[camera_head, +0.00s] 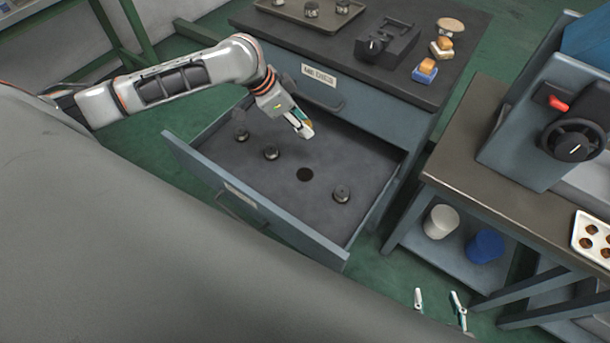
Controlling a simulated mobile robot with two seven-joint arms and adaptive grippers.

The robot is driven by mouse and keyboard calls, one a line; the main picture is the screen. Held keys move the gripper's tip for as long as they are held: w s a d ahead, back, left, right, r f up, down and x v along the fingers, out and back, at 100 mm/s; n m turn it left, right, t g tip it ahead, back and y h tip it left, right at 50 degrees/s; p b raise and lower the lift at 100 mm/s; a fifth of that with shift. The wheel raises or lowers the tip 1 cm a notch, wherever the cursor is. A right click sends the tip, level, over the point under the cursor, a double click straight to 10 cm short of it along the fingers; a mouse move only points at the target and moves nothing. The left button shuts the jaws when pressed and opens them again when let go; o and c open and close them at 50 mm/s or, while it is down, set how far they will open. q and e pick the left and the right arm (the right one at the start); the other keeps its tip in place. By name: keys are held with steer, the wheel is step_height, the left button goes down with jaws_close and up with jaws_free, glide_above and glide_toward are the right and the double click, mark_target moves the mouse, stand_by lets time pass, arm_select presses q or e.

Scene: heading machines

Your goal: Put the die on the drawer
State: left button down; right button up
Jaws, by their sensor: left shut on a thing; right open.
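The drawer (215,178) of the grey cabinet is pulled open. Three dark round metal dies stand in it: one at the back left (241,135), one near the middle (271,153) and one at the right (342,194). A dark round recess (305,174) in the drawer floor is empty. My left gripper (303,130) is over the back part of the drawer, pointing down and shut on a die that its fingers mostly hide. My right gripper (438,299) is open and empty at the bottom right, clear of the drawer.
The cabinet top (340,60) bears a tray (290,14) with dies, a black fixture (388,43) and brushes (426,70). To the right, a workbench (480,130) carries a blue-grey machine (530,120) and a white tray (590,240). Pots (441,222) stand on its lower shelf.

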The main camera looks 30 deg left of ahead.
arm_select(q)
step_height(320, 180, down, 15)
steer(key=b, duration=0.4)
steer(key=shift+f, duration=0.1)
steer(key=shift+w+f, duration=0.1)
steer(key=shift+f, duration=0.3)
step_height(320, 180, down, 4)
steer(key=shift+f+b, duration=0.1)
steer(key=shift+b, duration=0.5)
steer(key=shift+f, duration=0.1)
steer(key=c, duration=1.6)
jaws_free()
steer(key=shift+a, duration=0.1)
steer(key=shift+c, duration=0.2)
steer(key=shift+o, duration=0.6)
arm_select(e)
steer(key=f, duration=0.2)
steer(key=d+f, duration=0.1)
steer(key=f, duration=0.1)
steer(key=shift+w+d, duration=0.1)
steer(key=shift+w, duration=0.05)
